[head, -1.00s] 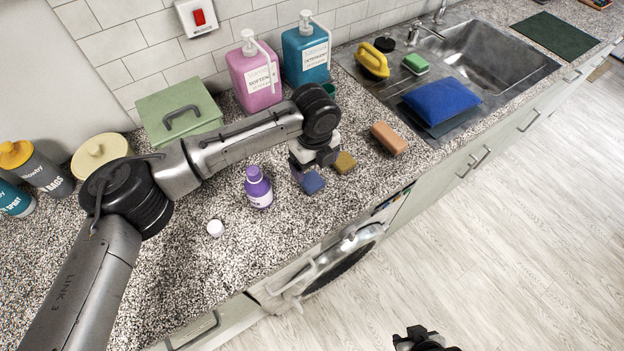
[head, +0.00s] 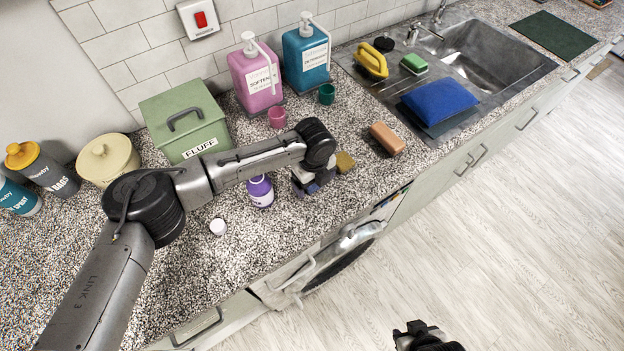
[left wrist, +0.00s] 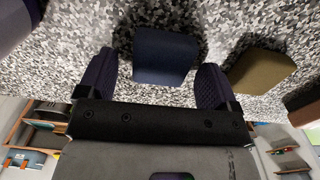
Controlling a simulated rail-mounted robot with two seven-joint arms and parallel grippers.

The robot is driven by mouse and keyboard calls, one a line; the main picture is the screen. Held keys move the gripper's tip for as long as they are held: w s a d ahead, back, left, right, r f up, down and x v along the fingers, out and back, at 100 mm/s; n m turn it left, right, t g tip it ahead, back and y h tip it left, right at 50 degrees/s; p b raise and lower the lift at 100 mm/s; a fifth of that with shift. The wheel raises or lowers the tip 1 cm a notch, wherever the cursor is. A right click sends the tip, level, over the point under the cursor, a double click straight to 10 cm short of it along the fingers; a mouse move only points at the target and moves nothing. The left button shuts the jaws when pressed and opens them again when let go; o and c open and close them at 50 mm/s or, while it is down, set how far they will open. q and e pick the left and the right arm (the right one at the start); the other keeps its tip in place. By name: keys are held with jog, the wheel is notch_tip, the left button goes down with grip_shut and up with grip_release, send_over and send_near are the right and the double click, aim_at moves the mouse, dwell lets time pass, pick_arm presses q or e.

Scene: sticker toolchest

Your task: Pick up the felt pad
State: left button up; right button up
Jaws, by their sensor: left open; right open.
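A small dark blue block (left wrist: 165,55), which I take to be the felt pad, lies on the speckled counter. In the left wrist view it sits between my open left fingers (left wrist: 160,82), with a gap on each side. In the head view my left gripper (head: 304,184) points down over the pad and mostly hides it. An olive-yellow block (head: 345,162) lies just to the right; it also shows in the left wrist view (left wrist: 260,70). My right gripper (head: 422,336) is at the bottom edge of the head view, over the floor, empty and away from the counter.
A purple bottle (head: 260,192) stands close left of my left gripper, with a white cap (head: 218,227) nearby. An orange block (head: 387,138) lies to the right. A green box (head: 185,125), pump bottles and small cups stand behind. The counter's front edge is near.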

pick_arm(q)
jog(key=shift+c, duration=0.5)
jog(key=c, duration=0.9)
jog(key=shift+r, duration=0.45)
jog(key=r, duration=0.1)
jog(key=d+r+b, duration=0.1)
jog(key=r, duration=0.1)
jog(key=shift+s+r+b, duration=0.15)
jog(key=shift+r+b, duration=0.15)
jog(key=s+d+r+b, duration=0.2)
jog(key=s+d+r, duration=0.2)
jog(key=d, duration=0.5)
jog(key=shift+s+d+r, duration=0.25)
jog(key=shift+s+r, duration=0.15)
jog(key=shift+r, duration=0.9)
